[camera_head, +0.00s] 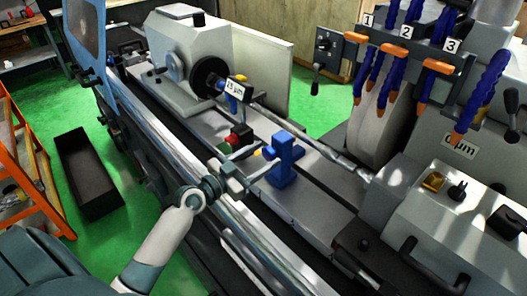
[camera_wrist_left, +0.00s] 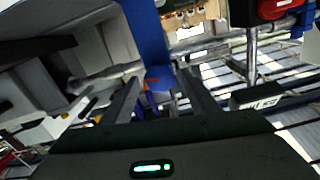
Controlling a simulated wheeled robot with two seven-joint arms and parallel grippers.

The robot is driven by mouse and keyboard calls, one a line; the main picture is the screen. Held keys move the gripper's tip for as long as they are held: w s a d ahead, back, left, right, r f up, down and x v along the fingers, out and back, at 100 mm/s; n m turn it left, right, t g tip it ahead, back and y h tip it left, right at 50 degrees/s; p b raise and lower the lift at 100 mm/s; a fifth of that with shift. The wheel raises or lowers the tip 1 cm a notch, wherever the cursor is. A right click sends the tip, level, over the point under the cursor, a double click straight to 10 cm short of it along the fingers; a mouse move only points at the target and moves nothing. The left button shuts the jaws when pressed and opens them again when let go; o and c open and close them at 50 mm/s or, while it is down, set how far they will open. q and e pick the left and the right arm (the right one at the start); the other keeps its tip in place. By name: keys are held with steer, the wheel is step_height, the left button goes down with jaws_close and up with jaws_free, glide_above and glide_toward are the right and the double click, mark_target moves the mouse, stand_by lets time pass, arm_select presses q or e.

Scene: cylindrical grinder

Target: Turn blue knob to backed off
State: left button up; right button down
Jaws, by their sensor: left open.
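A blue fixture (camera_head: 284,166) stands on the grinder's bed, with a blue base, an upright post and a small yellow tip on its left side. It also shows as a blue upright in the wrist view (camera_wrist_left: 146,32). A rounded blue piece (camera_wrist_left: 160,77) with a small orange-red mark lies at its lower end; I cannot tell for sure that this is the blue knob. My left gripper (camera_head: 258,158) is open at the left of the fixture. Its spread fingers (camera_wrist_left: 162,88) point at the blue piece; contact cannot be told. My right gripper is not in view.
A red knob (camera_head: 240,137) and a green one are close behind my left gripper. A long shaft (camera_head: 305,137) runs across the bed behind the blue fixture. Blue hoses with orange nozzles (camera_head: 438,67) hang at the right. The polished rail (camera_head: 160,130) lies in front.

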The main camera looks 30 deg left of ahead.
arm_select(q)
steer(key=shift+w+d, duration=0.1)
steer(key=shift+w, duration=0.25)
steer(key=c, duration=1)
steer(key=shift+c, duration=0.2)
